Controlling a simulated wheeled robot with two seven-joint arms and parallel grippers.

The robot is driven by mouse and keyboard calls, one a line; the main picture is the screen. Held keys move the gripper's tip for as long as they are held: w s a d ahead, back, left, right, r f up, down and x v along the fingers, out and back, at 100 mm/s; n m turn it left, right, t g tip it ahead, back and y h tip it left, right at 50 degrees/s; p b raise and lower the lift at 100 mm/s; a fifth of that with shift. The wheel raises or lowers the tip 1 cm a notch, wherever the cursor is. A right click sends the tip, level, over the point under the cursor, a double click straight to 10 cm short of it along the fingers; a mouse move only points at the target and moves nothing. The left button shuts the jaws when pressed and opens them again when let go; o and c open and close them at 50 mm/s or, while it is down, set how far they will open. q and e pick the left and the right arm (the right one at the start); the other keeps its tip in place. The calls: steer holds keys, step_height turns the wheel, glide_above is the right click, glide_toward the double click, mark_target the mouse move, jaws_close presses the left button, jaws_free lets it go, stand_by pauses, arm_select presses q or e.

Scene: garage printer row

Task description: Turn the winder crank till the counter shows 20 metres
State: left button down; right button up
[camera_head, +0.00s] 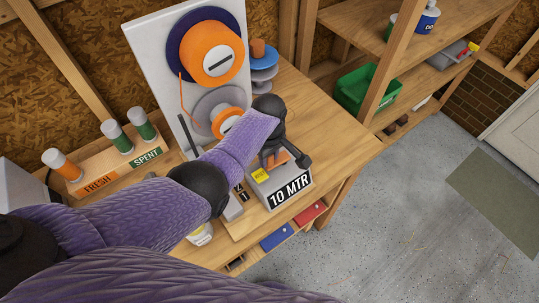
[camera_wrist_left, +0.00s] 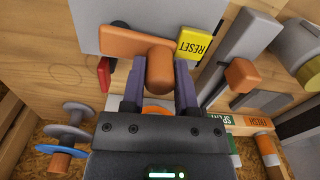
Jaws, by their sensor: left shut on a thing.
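The winder crank is an orange arm (camera_wrist_left: 122,42) with a rounded orange knob (camera_wrist_left: 159,72) in the left wrist view. My left gripper (camera_wrist_left: 160,84) has its two fingers on either side of the knob, shut on it. In the head view my left gripper (camera_head: 285,155) is over the grey counter box (camera_head: 262,187) and hides most of the crank. The box front reads "10 MTR" (camera_head: 290,190). A yellow RESET tab (camera_wrist_left: 200,43) is beside the crank. Orange filament runs from the upper orange spool (camera_head: 211,62) to the lower grey reel (camera_head: 209,104). My right gripper is out of view.
A white panel (camera_head: 147,50) carries the spools. Stacked spools (camera_head: 264,68) stand behind the gripper. A rack labelled FRESH and SPENT (camera_head: 120,165) is at left. A grey lever with an orange block (camera_wrist_left: 242,75) is close by. The bench's right part (camera_head: 335,130) is clear.

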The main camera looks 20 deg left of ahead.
arm_select(q)
steer(key=shift+w+a+m, duration=0.2)
steer(key=shift+m, duration=0.5)
steer(key=m, duration=0.2)
steer(key=shift+w+a+m, duration=0.3)
steer(key=shift+w+m, duration=0.1)
steer(key=shift+w+a+m+b, duration=0.1)
steer(key=shift+w+m+b, duration=0.35)
steer(key=shift+m, duration=0.45)
steer(key=m, duration=0.1)
steer(key=m+b, duration=0.1)
steer(key=shift+w+a+f+m, duration=0.1)
steer(key=shift+w+m, duration=0.3)
steer(key=shift+w+d+m+b, duration=0.15)
steer(key=shift+w+m+b, duration=0.35)
steer(key=shift+m+b, duration=0.65)
steer(key=shift+w+d+m+b, duration=0.1)
steer(key=shift+w+m+b, duration=0.45)
steer(key=shift+m, duration=1.05)
steer(key=shift+w+d+m+b, duration=0.15)
steer(key=shift+w+m+b, duration=0.25)
steer(key=shift+m+b, duration=0.75)
steer(key=shift+m, duration=0.3)
